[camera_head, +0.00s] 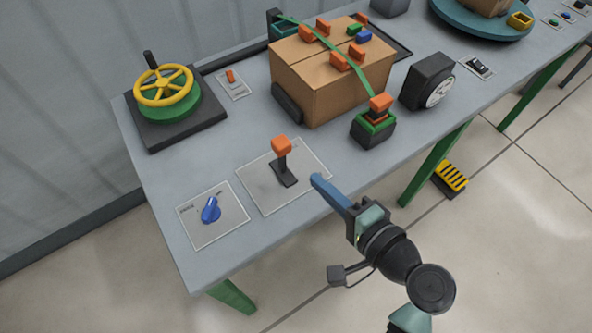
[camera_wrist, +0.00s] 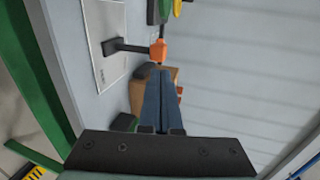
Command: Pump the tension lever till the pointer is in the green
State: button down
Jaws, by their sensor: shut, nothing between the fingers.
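A lever with an orange knob (camera_head: 282,146) and a dark stem stands on a pale plate (camera_head: 258,194) near the front of the table. It also shows in the wrist view (camera_wrist: 158,50), just beyond my fingertips. A dark block with a green collar and orange top (camera_head: 376,122) stands at the box's front corner, where the green strap (camera_head: 350,65) ends. I cannot tell which one is the tension lever. A black gauge (camera_head: 428,82) has a white dial facing front right; its pointer and green zone are too small to read. My gripper (camera_head: 316,180) is shut and empty, right of the plate lever, apart from it.
A cardboard box (camera_head: 335,85) carries several orange, green and blue pieces. A yellow handwheel (camera_head: 164,86) is at the back left, a blue knob (camera_head: 210,211) at the front left. A yellow-striped pedal (camera_head: 451,177) is on the floor. Bare table lies around the plates.

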jog(key=s+d+f+t+y+b, duration=0.1)
jog(key=s+d+f+t+b, duration=0.1)
jog(key=b, duration=0.5)
notch_tip(320, 180, down, 2)
jog(key=shift+s+d+t+y, duration=0.3)
jog(key=shift+s+d, duration=0.2)
jog(key=shift+s, duration=0.55)
jog(key=p, duration=0.2)
send_near(285, 151)
jog(key=x, duration=0.7)
jog(key=shift+r, duration=0.1)
